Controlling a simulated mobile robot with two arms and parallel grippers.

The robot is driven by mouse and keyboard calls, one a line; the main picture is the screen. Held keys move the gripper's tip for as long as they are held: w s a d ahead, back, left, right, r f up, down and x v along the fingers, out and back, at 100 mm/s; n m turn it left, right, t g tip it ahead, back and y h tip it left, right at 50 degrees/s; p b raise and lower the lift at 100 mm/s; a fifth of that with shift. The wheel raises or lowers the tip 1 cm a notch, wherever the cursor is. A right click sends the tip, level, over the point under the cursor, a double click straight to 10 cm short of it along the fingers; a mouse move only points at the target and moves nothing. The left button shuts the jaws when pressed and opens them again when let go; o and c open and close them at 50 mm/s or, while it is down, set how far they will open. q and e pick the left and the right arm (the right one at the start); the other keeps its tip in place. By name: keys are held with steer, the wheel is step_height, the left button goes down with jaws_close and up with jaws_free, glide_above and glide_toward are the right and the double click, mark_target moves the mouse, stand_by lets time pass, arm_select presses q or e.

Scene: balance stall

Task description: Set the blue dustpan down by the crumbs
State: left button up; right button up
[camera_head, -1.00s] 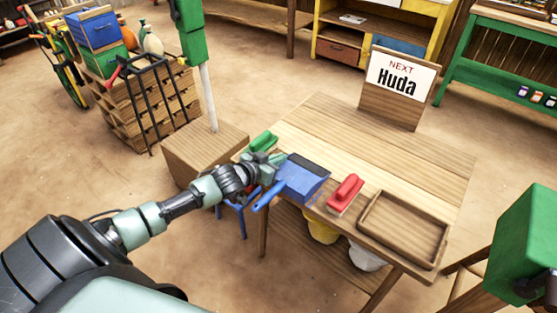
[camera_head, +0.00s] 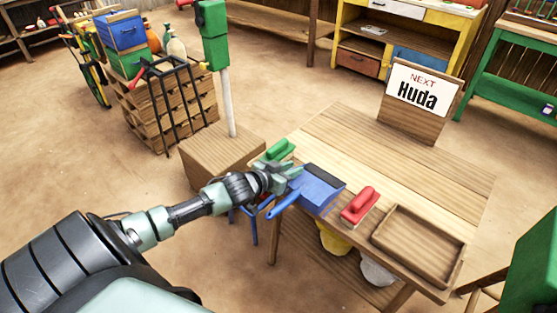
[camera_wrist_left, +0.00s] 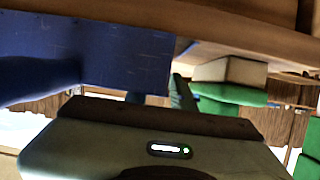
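The blue dustpan (camera_head: 322,192) lies at the left front edge of the wooden table (camera_head: 395,165). Its handle sticks out over the edge toward the lower left. My left gripper (camera_head: 288,178) is at the pan's left side, near the handle's base, with its fingers apart. I see nothing held between them. In the left wrist view the dustpan (camera_wrist_left: 125,58) fills the upper left, close past the fingertips (camera_wrist_left: 160,95); whether they touch it I cannot tell. I cannot make out any crumbs. My right gripper is not in view.
A green-handled brush (camera_head: 280,150) lies just behind my left gripper. A red-handled brush (camera_head: 360,204) and an empty wooden tray (camera_head: 418,245) are to the right. A name sign (camera_head: 420,100) stands at the back. The middle of the table is clear.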

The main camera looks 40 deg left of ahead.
arm_select(q)
steer(key=d+p+v, duration=0.1)
steer(key=v, duration=0.9)
steer(key=shift+s+a+r, duration=0.15)
steer(key=shift+s+a, duration=0.05)
steer(key=shift+a, duration=0.3)
steer(key=s+a+f+n+g+y, duration=0.15)
steer(key=s+f, duration=0.25)
steer(key=f, duration=0.6)
steer(key=s+a+f+g+y, duration=0.1)
steer(key=s+a+f+g, duration=0.2)
steer(key=f, duration=0.7)
steer(key=s+d+f+g, duration=0.2)
steer(key=s+f, duration=0.8)
steer(key=f, duration=0.3)
steer(key=s+d+f+m+g, duration=0.1)
steer(key=s+d+f, duration=0.3)
steer(key=s, duration=0.4)
steer(key=s+d+f+m+g+h+p, duration=0.1)
steer(key=s+d+f+g, duration=0.2)
steer(key=s+d+f, duration=0.2)
steer(key=s+d+f+m+g, duration=0.1)
steer(key=s+d+f+g, duration=0.1)
steer(key=s+d+f, duration=0.3)
steer(key=s+d, duration=0.3)
steer(key=s, duration=0.3)
steer(key=shift+s+d, duration=0.25)
steer(key=shift+s, duration=0.05)
